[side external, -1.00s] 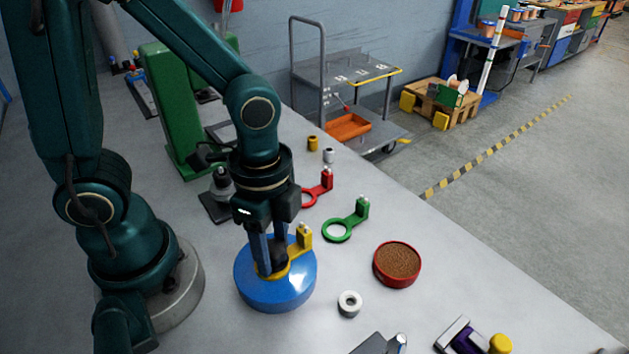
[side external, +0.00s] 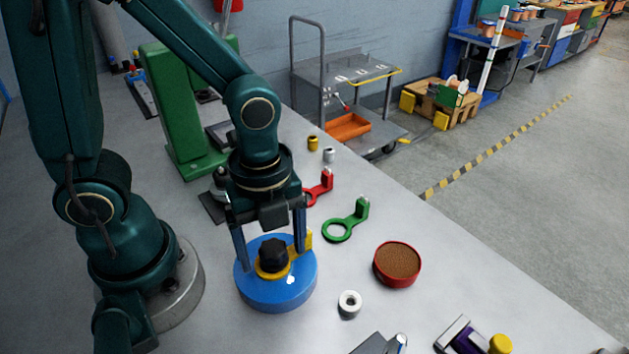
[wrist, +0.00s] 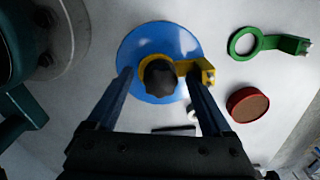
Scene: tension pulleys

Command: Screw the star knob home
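The black star knob (side external: 273,254) sits in the ring of the yellow bracket (side external: 262,273), on top of the round blue base (side external: 260,296). In the wrist view the knob (wrist: 158,77) shows its lobes from above, with the yellow arm (wrist: 208,72) pointing right. My gripper (side external: 270,250) is open around the knob, with one finger to each side and clear gaps. In the wrist view both fingers stand apart, below and beside the knob. The knob's thread is hidden.
A green bracket (side external: 339,230) and a red bracket (side external: 326,184) lie behind to the right. A red dish of brown grains (side external: 398,262) and a white ring (side external: 349,303) stand right of the blue base. Bare table lies between them.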

